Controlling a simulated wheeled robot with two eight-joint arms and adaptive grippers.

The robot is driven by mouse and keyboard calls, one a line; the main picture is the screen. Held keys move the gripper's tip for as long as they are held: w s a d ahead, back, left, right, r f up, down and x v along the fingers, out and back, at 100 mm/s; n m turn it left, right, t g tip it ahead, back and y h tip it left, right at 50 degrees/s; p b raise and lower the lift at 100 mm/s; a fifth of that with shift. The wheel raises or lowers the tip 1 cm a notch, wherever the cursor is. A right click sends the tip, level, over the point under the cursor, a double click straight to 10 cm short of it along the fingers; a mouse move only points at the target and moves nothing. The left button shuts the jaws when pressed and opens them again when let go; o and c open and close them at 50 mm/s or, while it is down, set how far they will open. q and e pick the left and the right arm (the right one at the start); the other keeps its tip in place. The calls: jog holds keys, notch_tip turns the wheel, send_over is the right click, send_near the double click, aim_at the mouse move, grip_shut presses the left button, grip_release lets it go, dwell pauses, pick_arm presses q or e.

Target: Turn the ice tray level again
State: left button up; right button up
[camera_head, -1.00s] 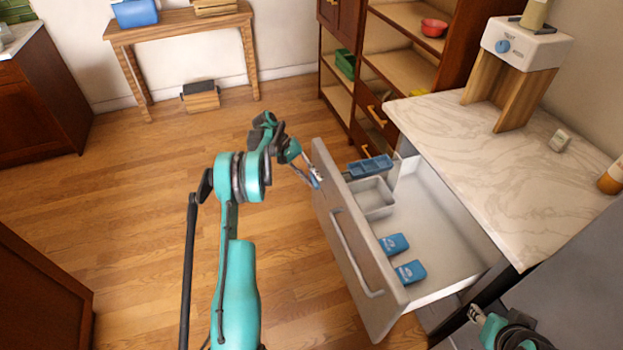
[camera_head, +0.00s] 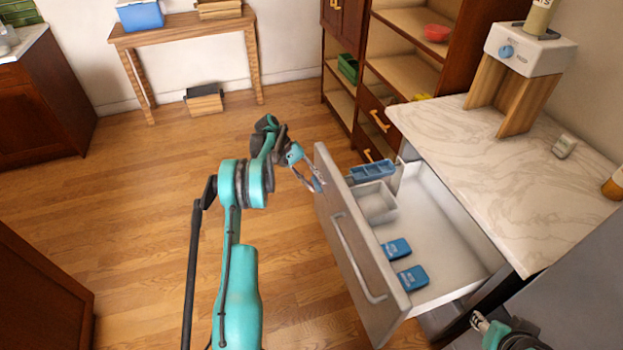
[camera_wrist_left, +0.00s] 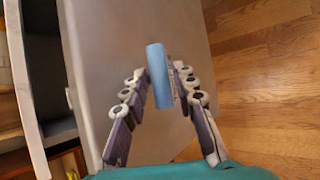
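The blue ice tray (camera_head: 372,170) shows in the head view at the far end of the open drawer, above and just behind a pale bin (camera_head: 376,202). Its cells show from above; I cannot tell how far it is tilted. My left gripper (camera_head: 319,185) is outside the drawer front, beside the tray's near end. In the left wrist view its fingers (camera_wrist_left: 160,82) are on both sides of a narrow blue bar (camera_wrist_left: 157,60) and look shut on it. How the bar joins the tray is hidden. My right gripper (camera_head: 478,321) is at the lower right, too small to read.
The drawer front (camera_head: 355,260) with its long handle stands between my left gripper and the drawer's inside. Two blue packets (camera_head: 404,262) lie in the drawer. A marble counter (camera_head: 500,165) is to the right. The wooden floor (camera_head: 140,220) at left is clear.

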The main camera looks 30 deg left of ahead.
pick_arm(q)
jog(key=v, duration=1.2)
jog(key=d+r+m+y, duration=0.1)
jog(key=d+r+y, duration=0.2)
jog(key=d+r, duration=0.75)
jog(key=s+d+r+m+t+y, duration=0.25)
jog(key=s+d+r, duration=0.35)
jog(key=d, duration=0.4)
jog(key=s+d+f+m+t+y, duration=0.1)
jog(key=s+d+f, duration=0.1)
jog(key=s, duration=0.5)
jog(key=s+d+f+m+t+y, duration=0.1)
jog(key=s+d+f+m, duration=0.1)
jog(key=s, duration=0.6)
jog(key=s+d+f+m+t+y, duration=0.1)
jog(key=s+d+f+t, duration=0.1)
jog(key=s+d, duration=0.4)
jog(key=shift+s+f+m, duration=0.35)
jog(key=shift+s+f, duration=0.4)
jog(key=shift+f, duration=0.05)
